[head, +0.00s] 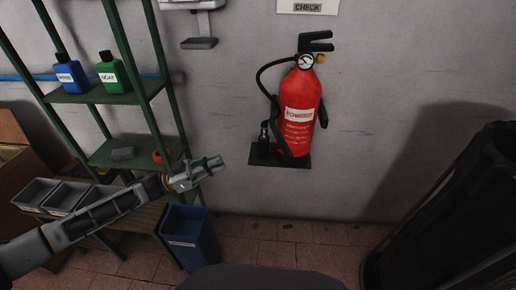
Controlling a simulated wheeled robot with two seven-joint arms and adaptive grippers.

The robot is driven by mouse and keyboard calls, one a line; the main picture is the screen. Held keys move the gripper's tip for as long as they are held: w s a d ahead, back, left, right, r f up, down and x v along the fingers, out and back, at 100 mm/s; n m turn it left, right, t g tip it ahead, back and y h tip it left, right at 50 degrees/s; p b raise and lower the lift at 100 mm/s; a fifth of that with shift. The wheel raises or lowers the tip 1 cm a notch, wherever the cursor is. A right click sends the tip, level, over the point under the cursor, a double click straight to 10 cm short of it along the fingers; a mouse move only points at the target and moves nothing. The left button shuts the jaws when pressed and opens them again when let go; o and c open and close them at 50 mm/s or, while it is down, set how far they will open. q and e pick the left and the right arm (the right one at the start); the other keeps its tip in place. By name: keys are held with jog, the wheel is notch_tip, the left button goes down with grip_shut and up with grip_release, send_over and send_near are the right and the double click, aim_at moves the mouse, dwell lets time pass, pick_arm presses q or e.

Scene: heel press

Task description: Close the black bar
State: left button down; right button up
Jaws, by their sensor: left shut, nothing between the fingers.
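A red fire extinguisher (299,112) stands upright against the wall on a small dark shelf (290,162). On its top is a black bar (316,35), set a little above a second black handle (318,47); a narrow gap shows between them. A round gauge (306,61) sits just below. My left gripper (217,163) is shut and empty, to the left of and lower than the extinguisher, apart from it and from the bar. My right gripper is not in view.
A green shelf rack (125,88) with a blue bottle (70,74) and a green bottle (112,72) stands left. A blue bin (190,238) is below my left gripper. A large black bin (440,220) stands right. A grey wall fixture (199,43) hangs above.

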pick_arm(q)
jog(key=shift+d, duration=0.15)
jog(key=x, duration=1.3)
jog(key=shift+w+d+b, duration=0.2)
jog(key=shift+d+b, duration=0.1)
jog(key=shift+b, duration=0.05)
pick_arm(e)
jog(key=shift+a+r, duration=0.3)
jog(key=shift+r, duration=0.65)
pick_arm(q)
jog(key=shift+r, duration=0.15)
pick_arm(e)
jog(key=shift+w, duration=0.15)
